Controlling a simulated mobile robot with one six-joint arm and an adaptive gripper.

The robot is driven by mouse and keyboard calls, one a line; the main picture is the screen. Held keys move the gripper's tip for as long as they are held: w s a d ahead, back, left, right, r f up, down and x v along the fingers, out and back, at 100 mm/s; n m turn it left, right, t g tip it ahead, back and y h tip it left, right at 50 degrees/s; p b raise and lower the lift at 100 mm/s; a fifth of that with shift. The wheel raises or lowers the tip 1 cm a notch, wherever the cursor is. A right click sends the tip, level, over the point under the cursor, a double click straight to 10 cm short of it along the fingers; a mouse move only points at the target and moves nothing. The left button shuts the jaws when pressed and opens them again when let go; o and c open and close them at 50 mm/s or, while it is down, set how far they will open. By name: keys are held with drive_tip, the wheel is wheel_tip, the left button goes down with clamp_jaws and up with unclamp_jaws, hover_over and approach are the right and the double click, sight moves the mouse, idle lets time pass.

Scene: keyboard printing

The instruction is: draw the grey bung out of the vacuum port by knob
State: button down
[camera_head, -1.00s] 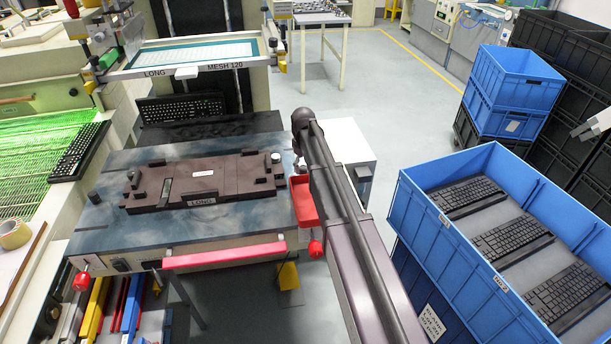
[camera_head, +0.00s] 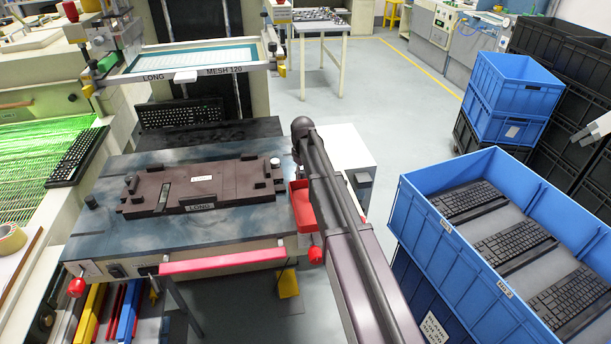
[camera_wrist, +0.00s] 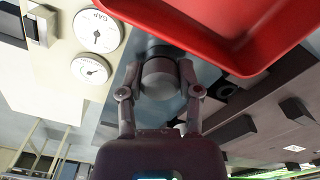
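In the wrist view the grey bung's round knob (camera_wrist: 160,78) shows end-on between the two fingers of my gripper (camera_wrist: 160,88). A finger lies close along each side of the knob; whether both touch it is not clear. The bung's far part and the vacuum port are hidden behind the knob. In the head view my gripper is hidden behind my own arm, at the right end of the blue-grey printing table (camera_head: 110,235). A silver-topped post (camera_head: 275,163) shows at the right end of the brown fixture there.
A red tray (camera_wrist: 225,25) hangs very near my gripper; it also shows in the head view (camera_head: 303,203). Two round gauges (camera_wrist: 97,32) sit on a pale panel. The brown fixture (camera_head: 215,172) lies on the table. A blue crate of keyboards (camera_head: 450,262) stands right of my arm.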

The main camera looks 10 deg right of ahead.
sight(303, 171)
drive_tip(key=c, duration=1)
unclamp_jaws()
clamp_jaws()
drive_tip(key=shift+w+r+p, duration=0.1)
drive_tip(key=shift+r+p, duration=0.15)
drive_tip(key=shift+p, duration=0.1)
drive_tip(key=shift+r+p, duration=0.35)
drive_tip(key=shift+r, duration=0.1)
drive_tip(key=shift+r+p, duration=0.75)
drive_tip(key=shift+r, duration=0.1)
wheel_tip(303, 171, up, 4)
drive_tip(key=p, duration=0.4)
